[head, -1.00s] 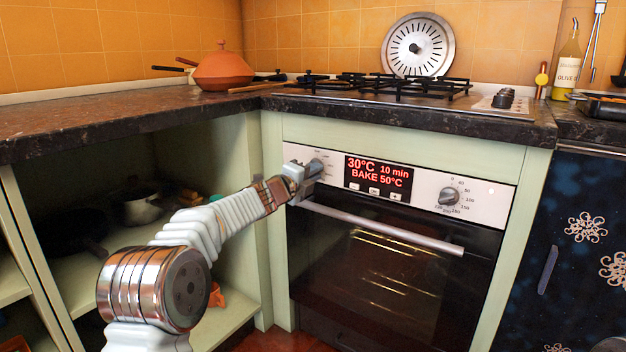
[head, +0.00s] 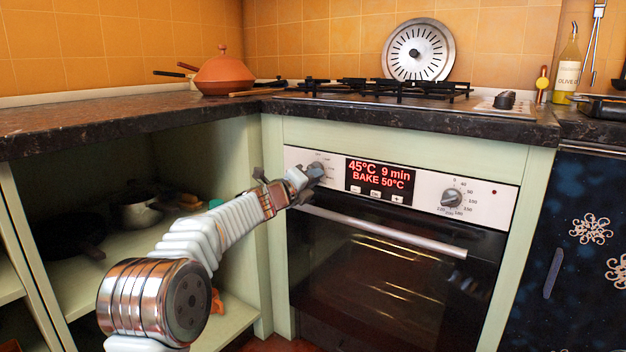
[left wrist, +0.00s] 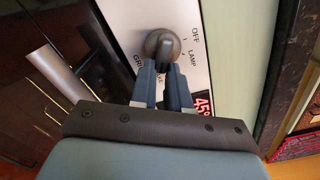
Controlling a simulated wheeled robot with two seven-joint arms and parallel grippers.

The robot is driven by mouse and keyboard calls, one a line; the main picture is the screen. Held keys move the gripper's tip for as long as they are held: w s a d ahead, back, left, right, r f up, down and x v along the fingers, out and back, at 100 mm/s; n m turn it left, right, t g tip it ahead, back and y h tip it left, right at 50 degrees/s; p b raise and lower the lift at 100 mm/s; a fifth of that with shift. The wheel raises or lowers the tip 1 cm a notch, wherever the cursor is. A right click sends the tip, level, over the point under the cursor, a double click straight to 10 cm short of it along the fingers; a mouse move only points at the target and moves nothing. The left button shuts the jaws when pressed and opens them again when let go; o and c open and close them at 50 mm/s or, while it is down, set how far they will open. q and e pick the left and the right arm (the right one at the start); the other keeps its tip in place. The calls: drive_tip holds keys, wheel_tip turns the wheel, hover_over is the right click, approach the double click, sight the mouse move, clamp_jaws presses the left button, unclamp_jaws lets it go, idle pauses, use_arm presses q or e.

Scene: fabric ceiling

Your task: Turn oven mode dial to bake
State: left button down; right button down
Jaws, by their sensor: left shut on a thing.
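The oven mode dial (head: 317,169) is a dark grey knob at the left end of the oven's light control panel (head: 426,196). My left gripper (head: 307,178) is at the dial, shut on it and partly covering it. In the left wrist view the dial (left wrist: 161,45) sits at the tips of the two fingers of my left gripper (left wrist: 165,72). The labels OFF and LAMP show beside it; other lettering is partly hidden by the fingers. The red display (head: 380,177) reads "45°C 9 min BAKE 50°C". My right gripper is not in view.
A second dial (head: 452,197) is at the panel's right. The oven door handle (head: 385,232) runs below the panel, close to my left gripper. The counter edge (head: 420,123) overhangs above. An open cabinet (head: 130,260) with pots is at the left.

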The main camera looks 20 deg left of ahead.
use_arm(q)
drive_tip(key=c, duration=1.1)
unclamp_jaws()
drive_tip(key=shift+s+a, duration=0.15)
drive_tip(key=shift+s, duration=0.15)
drive_tip(key=b+v, duration=0.2)
drive_tip(key=v, duration=1.1)
drive_tip(key=shift+s, duration=0.1)
